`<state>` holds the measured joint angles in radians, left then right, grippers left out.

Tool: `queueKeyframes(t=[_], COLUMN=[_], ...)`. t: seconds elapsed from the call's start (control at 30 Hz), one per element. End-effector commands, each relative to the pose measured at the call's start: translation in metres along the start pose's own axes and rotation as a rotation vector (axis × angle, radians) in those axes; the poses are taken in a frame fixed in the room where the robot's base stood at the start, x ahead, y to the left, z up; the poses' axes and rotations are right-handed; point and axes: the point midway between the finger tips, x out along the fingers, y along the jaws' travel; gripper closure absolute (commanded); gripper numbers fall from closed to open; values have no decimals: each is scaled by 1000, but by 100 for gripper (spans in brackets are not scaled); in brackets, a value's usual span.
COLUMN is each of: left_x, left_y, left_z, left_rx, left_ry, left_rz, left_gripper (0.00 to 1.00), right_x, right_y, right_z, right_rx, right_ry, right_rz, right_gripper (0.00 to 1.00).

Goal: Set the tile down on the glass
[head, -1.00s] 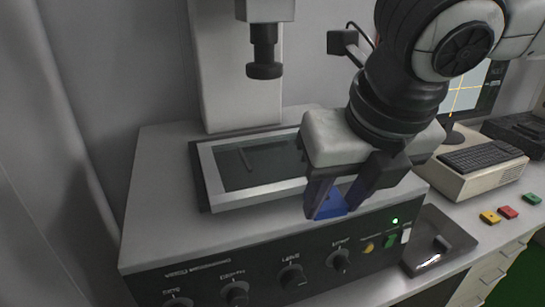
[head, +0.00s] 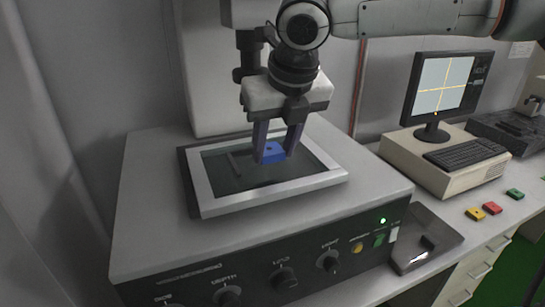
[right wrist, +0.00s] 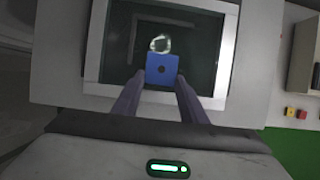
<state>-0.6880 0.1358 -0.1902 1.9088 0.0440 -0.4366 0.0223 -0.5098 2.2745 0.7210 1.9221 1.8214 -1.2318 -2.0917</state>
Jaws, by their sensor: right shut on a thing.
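The blue tile (head: 269,153) has a small dark hole in its top. My right gripper (head: 275,148) is shut on it, with a finger at each side. The tile is over the dark glass (head: 226,176), inside the light frame on top of the grey machine; I cannot tell whether it touches the glass. In the right wrist view the tile (right wrist: 161,70) is between the fingertips, and a bright round reflection shows on the glass (right wrist: 202,50) just beyond it. My left gripper is not in view.
The machine's column (head: 205,80) stands behind the glass. A monitor (head: 445,85), a keyboard (head: 466,154) and several coloured blocks, one red (head: 492,208), are on the bench at right.

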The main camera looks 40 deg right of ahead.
Motion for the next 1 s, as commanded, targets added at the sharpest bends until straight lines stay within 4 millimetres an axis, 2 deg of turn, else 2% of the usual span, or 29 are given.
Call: queueKeyframes(t=[0.13, 0.33, 0.73, 0.77, 0.8, 0.87, 1.0], left_x=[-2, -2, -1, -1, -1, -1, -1], left_y=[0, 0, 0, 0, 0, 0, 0], left_z=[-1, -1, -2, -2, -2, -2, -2], left_rx=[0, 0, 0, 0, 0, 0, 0], left_ry=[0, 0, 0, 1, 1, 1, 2], left_rz=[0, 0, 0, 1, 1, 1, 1], left_gripper=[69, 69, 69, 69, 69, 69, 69], right_x=[6, 34, 40, 39, 39, 39, 39], right_y=[0, 0, 0, 0, 0, 0, 0], right_z=[11, -4, -6, -6, -6, -6, -6], right_rx=[0, 0, 1, 1, 2, 1, 1], right_ry=[1, 2, -1, -1, -1, -1, -1], right_rz=[-1, 0, 0, 0, 0, 0, 0], right_gripper=[87, 87, 87, 57, 50, 43, 43])
